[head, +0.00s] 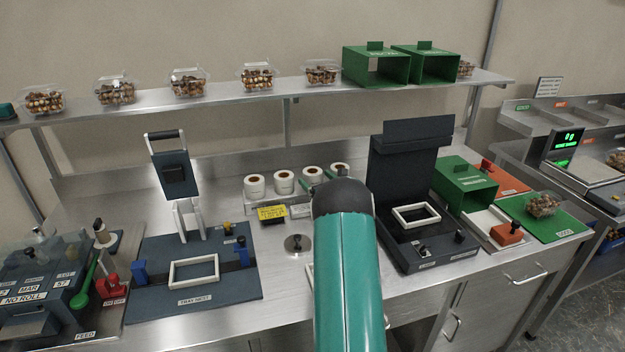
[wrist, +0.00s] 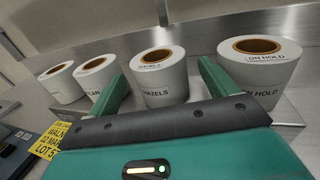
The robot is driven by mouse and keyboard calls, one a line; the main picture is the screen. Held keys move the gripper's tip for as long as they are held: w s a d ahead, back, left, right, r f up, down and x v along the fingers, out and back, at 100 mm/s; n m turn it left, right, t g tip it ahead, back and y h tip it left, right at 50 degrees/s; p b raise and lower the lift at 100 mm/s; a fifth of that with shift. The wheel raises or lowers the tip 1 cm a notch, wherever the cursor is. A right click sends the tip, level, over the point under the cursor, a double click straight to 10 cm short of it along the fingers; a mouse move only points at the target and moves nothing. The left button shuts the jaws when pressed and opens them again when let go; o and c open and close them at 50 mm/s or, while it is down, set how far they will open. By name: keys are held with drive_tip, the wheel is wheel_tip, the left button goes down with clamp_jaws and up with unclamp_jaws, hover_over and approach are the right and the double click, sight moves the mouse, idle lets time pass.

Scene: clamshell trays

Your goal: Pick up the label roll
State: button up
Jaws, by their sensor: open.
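Several white label rolls with brown cores stand in a row at the back of the bench. In the wrist view, the one marked HAZELS (wrist: 160,82) stands upright between the lines of my two green fingers. The ON HOLD roll (wrist: 262,78) is to its right. A roll ending in CAN (wrist: 97,72) and a leftmost roll (wrist: 62,84), its text unreadable, are to its left. My gripper (wrist: 163,69) is open and empty, its fingers pointing at the row; contact cannot be told. In the head view, my arm partly hides the rightmost roll (head: 340,169).
A yellow lot card (head: 271,212) stands before the rolls. A tray-nest press (head: 195,270) is left, a dark open-lidded machine (head: 412,190) right. A labeller marked NO ROLL (head: 40,290) is far left. A shelf (head: 220,99) with filled clamshells runs above.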

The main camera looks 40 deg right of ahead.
sight(313, 168)
drive_tip(key=shift+x, duration=1.5)
drive_tip(key=c, duration=1.1)
drive_tip(key=shift+r, duration=0.1)
drive_tip(key=shift+r, duration=0.45)
wheel_tip(313, 168, up, 2)
drive_tip(key=shift+r, duration=0.1)
drive_tip(key=s+a+r, duration=0.1)
drive_tip(key=a+r, duration=0.2)
drive_tip(key=a, duration=0.1)
drive_tip(key=s+a+r, duration=0.2)
drive_tip(key=a+r, duration=0.1)
drive_tip(key=a, duration=0.1)
drive_tip(key=s+a+r, duration=0.2)
drive_tip(key=a+r, duration=0.1)
drive_tip(key=a, duration=0.2)
drive_tip(key=shift+s+r, duration=0.15)
drive_tip(key=shift+r, duration=0.25)
